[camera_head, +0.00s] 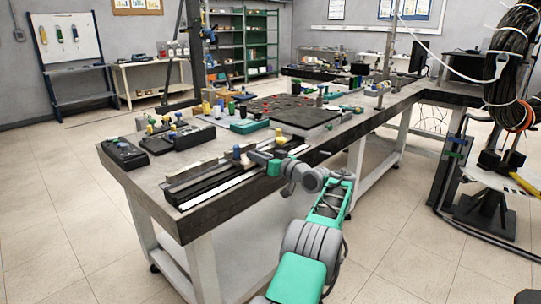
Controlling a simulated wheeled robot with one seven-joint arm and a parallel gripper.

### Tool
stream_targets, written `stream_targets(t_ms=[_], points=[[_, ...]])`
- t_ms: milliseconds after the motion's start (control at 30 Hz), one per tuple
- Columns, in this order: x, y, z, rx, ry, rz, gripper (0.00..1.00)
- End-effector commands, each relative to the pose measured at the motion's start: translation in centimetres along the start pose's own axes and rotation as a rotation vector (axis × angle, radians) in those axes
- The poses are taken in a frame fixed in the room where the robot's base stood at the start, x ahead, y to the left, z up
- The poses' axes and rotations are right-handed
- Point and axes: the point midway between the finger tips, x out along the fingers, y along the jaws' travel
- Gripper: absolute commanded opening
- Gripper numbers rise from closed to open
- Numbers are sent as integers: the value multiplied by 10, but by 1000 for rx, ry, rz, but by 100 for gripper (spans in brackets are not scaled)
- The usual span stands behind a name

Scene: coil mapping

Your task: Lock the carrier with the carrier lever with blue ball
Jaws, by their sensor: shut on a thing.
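The carrier lever with blue ball (237,152) stands on the long rail fixture at the front edge of the workbench. My gripper (248,156) reaches in from the right along the bench edge. Its tip is at the blue-ball lever and it is shut on it; the fingers are small and the exact contact is hard to make out. The carrier (222,172) is a dark, low body along the rails, partly hidden around the gripper. A yellow ball (281,135) stands just behind my gripper.
Black control boxes with knobs (171,139) stand at the bench's left end. A cable coil (515,60) hangs at the right. The floor before the bench is clear.

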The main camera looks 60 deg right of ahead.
Motion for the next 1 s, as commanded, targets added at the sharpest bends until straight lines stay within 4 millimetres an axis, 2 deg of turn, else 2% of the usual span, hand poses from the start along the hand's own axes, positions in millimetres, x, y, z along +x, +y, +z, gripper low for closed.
stream_targets(t_ms=[400, 433, 567, 867, 1000], points=[[9, -7, 3, 3, -5, -18, 0], [9, -7, 3, 3, -5, -19, 26], [9, -7, 2, 2, -4, -18, 37], [4, -5, 1, 1, -3, -14, 38], [-18, -4, 0, 1, -3, -12, 38]])
